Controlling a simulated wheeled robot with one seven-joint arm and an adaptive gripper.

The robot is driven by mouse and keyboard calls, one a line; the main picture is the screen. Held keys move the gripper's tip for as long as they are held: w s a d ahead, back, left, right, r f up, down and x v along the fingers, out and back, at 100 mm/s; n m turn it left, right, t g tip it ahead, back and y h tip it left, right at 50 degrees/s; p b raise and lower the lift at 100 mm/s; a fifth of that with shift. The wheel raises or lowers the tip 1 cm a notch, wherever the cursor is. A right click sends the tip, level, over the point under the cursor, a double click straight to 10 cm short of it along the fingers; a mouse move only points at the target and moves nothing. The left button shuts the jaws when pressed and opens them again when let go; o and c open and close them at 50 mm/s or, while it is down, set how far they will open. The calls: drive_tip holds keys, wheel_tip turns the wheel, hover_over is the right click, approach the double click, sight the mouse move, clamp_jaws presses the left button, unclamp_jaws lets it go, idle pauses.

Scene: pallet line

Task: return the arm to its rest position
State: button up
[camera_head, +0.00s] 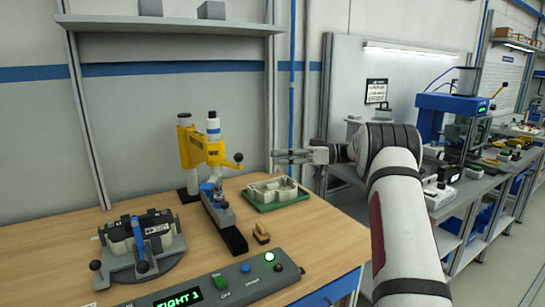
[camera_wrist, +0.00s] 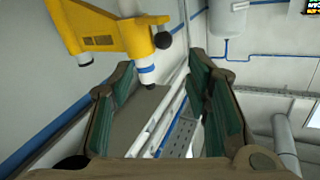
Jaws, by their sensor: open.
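My gripper (camera_head: 277,157) is raised above the back right part of the wooden workbench in the head view, with its fingers pointing left. It is near the yellow press (camera_head: 206,150) and above a green tray (camera_head: 276,205) that holds a pale part. In the wrist view my gripper (camera_wrist: 165,100) shows its two green-padded fingers spread wide apart, with nothing between them. The yellow press (camera_wrist: 100,32) is at the upper left of the wrist view, beyond the fingers. My arm reaches in from the right of the head view.
A dark clamp fixture (camera_head: 140,245) stands at the left of the workbench. A control box (camera_head: 215,289) with a green display lies at the front. A small yellow-brown piece (camera_head: 261,233) lies on the bench. A shelf (camera_head: 170,24) hangs above. A second bench (camera_head: 470,190) with machines stands at right.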

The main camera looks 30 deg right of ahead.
idle(0.4)
drive_tip(key=w+a+r+m+t+h+p, duration=0.1)
drive_tip(key=w+a+r+t+h, duration=0.25)
drive_tip(key=r, duration=0.45)
drive_tip(key=w+a+r+m+t+h, duration=0.2)
drive_tip(key=w+r+t, duration=0.2)
drive_tip(key=r, duration=0.4)
drive_tip(key=s+a+r+m+t+h+p, duration=0.25)
drive_tip(key=s+r+m+h, duration=0.25)
drive_tip(key=r+h, duration=0.45)
drive_tip(key=s+a+f+m+g, duration=0.1)
drive_tip(key=s+a+f+g, duration=0.3)
drive_tip(key=s, duration=1.1)
drive_tip(key=s+a+f+g+p, duration=0.1)
drive_tip(key=s+a+f+g, duration=0.4)
drive_tip(key=s+f, duration=0.6)
drive_tip(key=s+a+f+m+g+h, duration=0.1)
drive_tip(key=s+a+f+g, duration=0.3)
drive_tip(key=s, duration=1.6)
wheel_tip(320, 180, down, 4)
drive_tip(key=shift+s+a+f+m+g+p, duration=0.1)
drive_tip(key=shift+s+a+m+g+p, duration=0.25)
drive_tip(key=shift+a, duration=0.45)
